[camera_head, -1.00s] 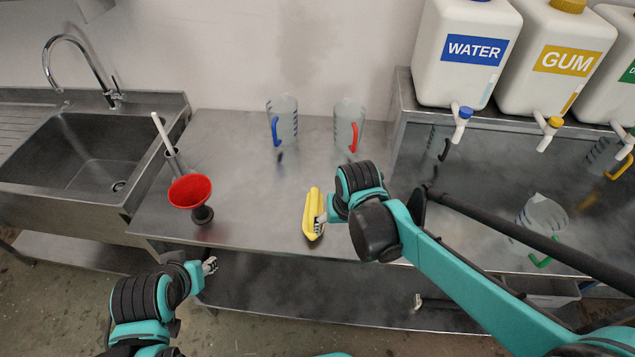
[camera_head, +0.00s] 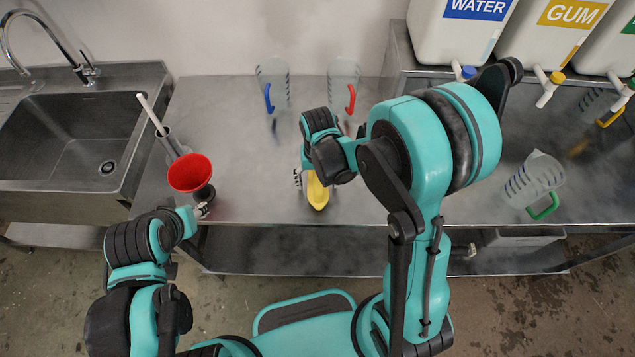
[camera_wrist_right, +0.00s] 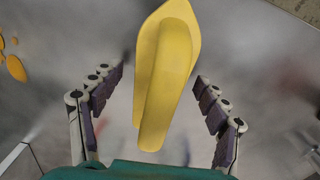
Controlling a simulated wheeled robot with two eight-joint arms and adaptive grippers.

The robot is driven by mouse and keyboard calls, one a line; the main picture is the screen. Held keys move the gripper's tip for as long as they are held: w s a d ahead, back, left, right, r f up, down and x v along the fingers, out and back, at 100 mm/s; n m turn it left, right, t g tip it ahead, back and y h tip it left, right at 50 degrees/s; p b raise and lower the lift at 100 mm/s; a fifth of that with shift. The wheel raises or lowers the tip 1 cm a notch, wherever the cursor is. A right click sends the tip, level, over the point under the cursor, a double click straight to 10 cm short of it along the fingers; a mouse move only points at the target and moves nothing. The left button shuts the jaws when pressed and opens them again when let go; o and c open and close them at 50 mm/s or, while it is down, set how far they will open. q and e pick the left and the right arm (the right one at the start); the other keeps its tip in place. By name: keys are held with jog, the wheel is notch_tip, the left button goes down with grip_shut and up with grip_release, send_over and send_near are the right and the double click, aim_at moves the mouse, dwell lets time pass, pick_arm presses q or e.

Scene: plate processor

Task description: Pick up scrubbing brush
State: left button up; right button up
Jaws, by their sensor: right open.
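The yellow scrubbing brush (camera_head: 317,195) lies on the steel table near its front edge, partly hidden by my right wrist in the head view. In the right wrist view the brush (camera_wrist_right: 165,75) is a long yellow block with a raised ridge; its bristles do not show. My right gripper (camera_wrist_right: 158,80) is open, with its fingers spread on either side of the brush and a gap on both sides. My left gripper (camera_head: 203,210) is at the table's front edge, just below the red funnel; its fingers are too small to read.
The red funnel (camera_head: 190,173) stands left on the table, with a white-handled tool (camera_head: 152,114) behind it. Jugs with a blue handle (camera_head: 268,98) and a red handle (camera_head: 351,99) stand behind the brush. A sink (camera_head: 85,140) is at left; labelled tanks (camera_head: 460,40) are at right.

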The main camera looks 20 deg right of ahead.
jog(key=shift+f, duration=0.3)
jog(key=c, duration=1.3)
jog(key=shift+r, duration=0.1)
jog(key=shift+r, duration=0.55)
notch_tip(320, 180, up, 3)
jog(key=shift+f+p, duration=0.1)
jog(key=shift+p, duration=0.7)
jog(key=d+r, duration=0.2)
jog(key=d, duration=0.2)
jog(key=d+r+p, duration=0.1)
jog(key=d+r, duration=0.1)
jog(key=d, duration=0.1)
jog(key=d+r+p, duration=0.1)
jog(key=d+r, duration=0.2)
jog(key=d, duration=0.1)
jog(key=shift+d, duration=0.35)
